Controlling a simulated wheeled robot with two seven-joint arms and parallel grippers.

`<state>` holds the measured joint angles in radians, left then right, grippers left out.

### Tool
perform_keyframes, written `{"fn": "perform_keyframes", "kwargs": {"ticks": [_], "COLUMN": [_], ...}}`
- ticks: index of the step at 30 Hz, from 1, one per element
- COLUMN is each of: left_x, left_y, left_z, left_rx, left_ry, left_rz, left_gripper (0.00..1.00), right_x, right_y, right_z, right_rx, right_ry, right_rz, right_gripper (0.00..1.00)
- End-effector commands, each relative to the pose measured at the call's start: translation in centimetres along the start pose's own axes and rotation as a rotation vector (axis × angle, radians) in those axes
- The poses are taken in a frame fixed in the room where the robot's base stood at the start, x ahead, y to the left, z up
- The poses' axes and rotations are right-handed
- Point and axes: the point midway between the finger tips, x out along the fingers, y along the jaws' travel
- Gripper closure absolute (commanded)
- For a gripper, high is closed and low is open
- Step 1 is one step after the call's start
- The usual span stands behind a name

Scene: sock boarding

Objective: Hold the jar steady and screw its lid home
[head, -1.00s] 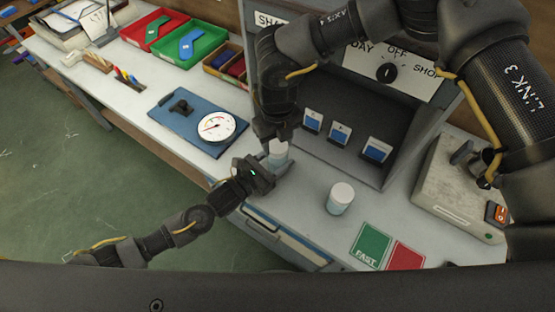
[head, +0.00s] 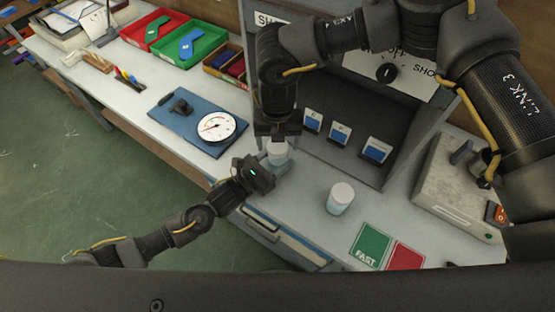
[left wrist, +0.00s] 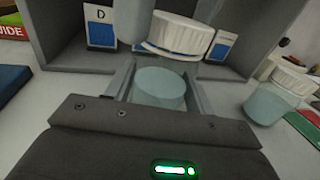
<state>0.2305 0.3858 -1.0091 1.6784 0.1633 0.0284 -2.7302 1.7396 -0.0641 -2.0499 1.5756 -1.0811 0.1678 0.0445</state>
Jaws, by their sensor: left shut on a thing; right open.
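The jar (head: 275,160) is pale blue and stands at the shelf unit's front edge. My left gripper (head: 268,166) is shut on it from the left; in the left wrist view the jar body (left wrist: 160,88) sits between the two fingers. The white lid (head: 279,149) is over the jar. In the left wrist view the lid (left wrist: 178,36) looks tilted against the jar body; I cannot tell how fully it is seated. My right gripper (head: 278,138) is open, pointing down just above the lid. Its fingertips are partly hidden.
A second white-lidded jar (head: 340,198) stands to the right. Green (head: 370,245) and red (head: 405,257) cards lie in front of it. A grey box (head: 460,190) is at the right. A dial gauge (head: 217,127) on a blue board is at the left. Blue-marked cards stand in the shelf unit.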

Motion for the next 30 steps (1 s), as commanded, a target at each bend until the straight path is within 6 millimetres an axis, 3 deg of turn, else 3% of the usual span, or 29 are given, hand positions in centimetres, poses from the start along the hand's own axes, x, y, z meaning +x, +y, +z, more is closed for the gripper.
{"fn": "perform_keyframes", "kwargs": {"ticks": [5,14,23,30], "left_x": [0.0,0.0,0.0,0.0], "left_y": [0.0,0.0,0.0,0.0], "left_z": [0.0,0.0,0.0,0.0], "left_rx": [0.0,0.0,0.0,0.0], "left_ry": [0.001,0.001,0.001,0.001], "left_rz": [0.0,0.0,0.0,0.0], "left_gripper": [1.0,1.0,1.0,1.0], "right_x": [-0.7,-4.2,-4.5,-5.8], "right_y": [0.0,0.0,0.0,0.0], "right_z": [0.0,0.1,0.0,0.1], "right_rx": [-0.001,-0.001,0.0,0.203], "right_ry": [-0.001,-0.002,0.0,-0.002], "right_rz": [0.0,0.001,0.0,0.001], "right_gripper": [0.28,0.28,0.31,0.31]}}
